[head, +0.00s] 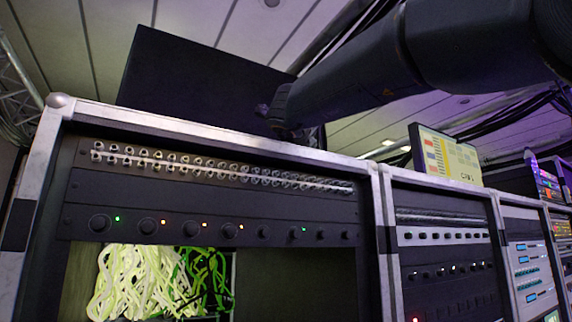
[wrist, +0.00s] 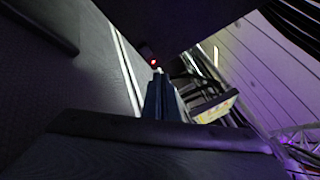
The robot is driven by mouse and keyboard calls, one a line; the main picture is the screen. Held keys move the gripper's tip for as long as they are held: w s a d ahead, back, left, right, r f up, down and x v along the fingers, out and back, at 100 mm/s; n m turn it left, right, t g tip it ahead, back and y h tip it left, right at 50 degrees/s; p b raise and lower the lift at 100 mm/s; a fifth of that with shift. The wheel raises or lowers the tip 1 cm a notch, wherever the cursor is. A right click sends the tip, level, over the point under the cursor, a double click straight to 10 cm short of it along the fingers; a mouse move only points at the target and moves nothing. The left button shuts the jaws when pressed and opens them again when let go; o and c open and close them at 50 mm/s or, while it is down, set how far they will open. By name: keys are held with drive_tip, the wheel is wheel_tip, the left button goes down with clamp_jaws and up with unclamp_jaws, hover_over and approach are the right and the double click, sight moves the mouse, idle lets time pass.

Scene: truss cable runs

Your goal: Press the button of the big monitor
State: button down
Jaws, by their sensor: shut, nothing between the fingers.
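The big monitor (head: 205,85) is a dark, blank panel standing on top of the near rack in the head view. In the wrist view the monitor (wrist: 185,22) is the dark shape at the top. A small red light (wrist: 153,62) shows at its lower corner; I cannot tell whether this is the button or a lamp beside it. My gripper (head: 268,110) is at the monitor's lower right side in the head view. In the wrist view my gripper (wrist: 158,72) is shut and empty, its tips close below the red light. I cannot tell whether they touch.
The near rack (head: 210,135) has a metal frame, rows of connectors and knobs, and pale green cables (head: 145,280). A smaller lit monitor (head: 447,155) stands on the rack to the right; it also shows in the wrist view (wrist: 217,106). More racks (head: 525,250) stand farther right.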

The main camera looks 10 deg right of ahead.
drive_tip(key=shift+w+a+p, duration=0.2)
drive_tip(key=shift+w+a, duration=0.05)
drive_tip(key=shift+w, duration=0.6)
drive_tip(key=shift+w+a+p, duration=0.15)
drive_tip(key=shift+w+a, duration=0.1)
drive_tip(key=shift+w, duration=0.55)
idle(0.8)
drive_tip(key=shift+w+a, duration=0.15)
drive_tip(key=shift+w, duration=0.25)
drive_tip(key=shift+w+a+p, duration=0.1)
drive_tip(key=shift+w+p, duration=0.25)
drive_tip(key=shift+p, duration=0.1)
idle(0.6)
drive_tip(key=shift+s, duration=0.1)
drive_tip(key=shift+s+d, duration=0.25)
drive_tip(key=shift+s, duration=0.4)
drive_tip(key=shift+s+d, duration=0.25)
drive_tip(key=shift+s, duration=0.5)
drive_tip(key=shift+s+d, duration=0.25)
drive_tip(key=shift+s, duration=0.55)
drive_tip(key=shift+s+d, duration=0.25)
drive_tip(key=shift+s, duration=0.6)
